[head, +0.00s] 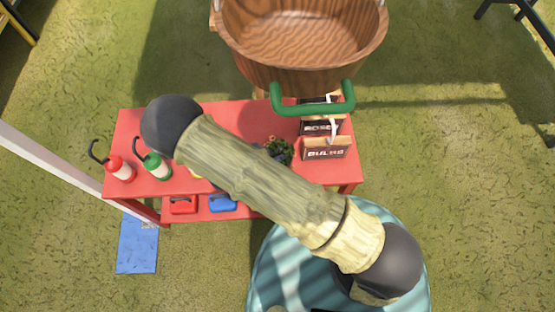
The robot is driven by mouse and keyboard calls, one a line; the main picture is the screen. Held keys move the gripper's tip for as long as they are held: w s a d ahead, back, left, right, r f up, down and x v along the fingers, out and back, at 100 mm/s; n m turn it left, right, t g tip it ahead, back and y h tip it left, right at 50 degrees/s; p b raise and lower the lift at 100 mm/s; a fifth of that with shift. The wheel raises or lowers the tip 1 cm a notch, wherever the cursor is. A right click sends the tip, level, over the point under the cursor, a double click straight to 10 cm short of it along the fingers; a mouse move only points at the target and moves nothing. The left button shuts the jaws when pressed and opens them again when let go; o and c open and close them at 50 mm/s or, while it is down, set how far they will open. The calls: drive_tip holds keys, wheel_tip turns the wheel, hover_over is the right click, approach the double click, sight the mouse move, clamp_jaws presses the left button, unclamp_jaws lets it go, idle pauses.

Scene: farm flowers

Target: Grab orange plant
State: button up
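A small leafy green plant (280,148) with reddish specks stands on the red table (245,115), right of its middle. My arm crosses in front of it and hides its lower left part. I cannot tell whether its flowers are orange. No clearly orange plant shows. My arm slants over the table from lower right to upper left, ending in view at a dark round joint. My gripper cannot be made out in this view.
Wooden boxes, one marked BULBS (324,153), stand at the table's right. A large wooden tub (300,68) and green U-shaped bar (313,108) appear beyond. Grass (450,170) on the right is open.

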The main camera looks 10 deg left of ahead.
clamp_jaws()
drive_tip(key=shift+r, duration=0.8)
wheel_tip(320, 180, up, 2)
drive_tip(key=shift+s+r, duration=0.1)
drive_tip(key=shift+r, duration=0.05)
drive_tip(key=s+d, duration=0.4)
drive_tip(key=s, duration=1.3)
drive_tip(key=shift+s+d, duration=0.15)
drive_tip(key=shift+s, duration=0.1)
